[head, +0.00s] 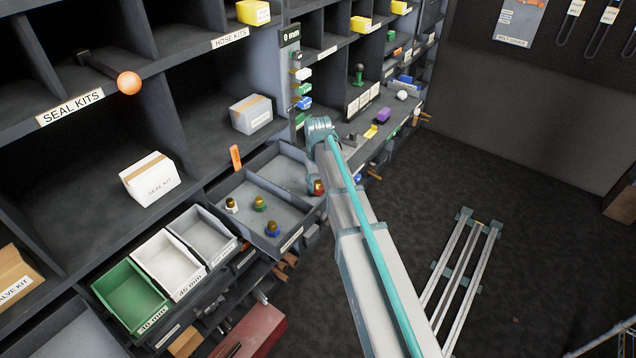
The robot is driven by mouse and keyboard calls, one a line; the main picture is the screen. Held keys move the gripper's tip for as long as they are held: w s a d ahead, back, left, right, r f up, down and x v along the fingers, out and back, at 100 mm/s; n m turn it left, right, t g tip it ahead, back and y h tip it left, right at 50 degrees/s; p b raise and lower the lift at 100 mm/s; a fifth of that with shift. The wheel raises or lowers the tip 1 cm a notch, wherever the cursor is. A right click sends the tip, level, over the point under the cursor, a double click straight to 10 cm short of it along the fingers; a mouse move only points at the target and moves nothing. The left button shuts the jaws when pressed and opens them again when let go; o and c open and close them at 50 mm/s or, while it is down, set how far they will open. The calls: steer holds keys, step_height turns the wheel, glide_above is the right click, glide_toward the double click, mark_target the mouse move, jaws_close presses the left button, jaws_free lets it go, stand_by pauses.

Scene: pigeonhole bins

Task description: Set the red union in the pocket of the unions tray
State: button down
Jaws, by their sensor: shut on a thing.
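The red union (318,188), with a brass-coloured part, shows at the left edge of my arm, by the right end of the grey unions tray (291,240). My gripper (321,178) is mostly hidden behind my arm and is shut on the red union. I cannot tell whether the union touches the tray. A white union (231,205), a green union (260,203) and a blue union (272,229) stand upright in the tray, each with a brass top. The pocket for the red union cannot be made out.
Green (130,297), white (167,264) and grey (203,237) bins stand left of the tray. An orange upright piece (235,158) is at the tray's back left. Shelf dividers and a post with coloured tags (297,85) rise behind.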

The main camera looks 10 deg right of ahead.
steer(key=shift+f, duration=0.5)
stand_by(0.4)
steer(key=c, duration=0.7)
jaws_free()
steer(key=shift+o, duration=0.2)
steer(key=shift+r, duration=0.15)
steer(key=shift+r+p, duration=2.8)
steer(key=shift+r, duration=2.1)
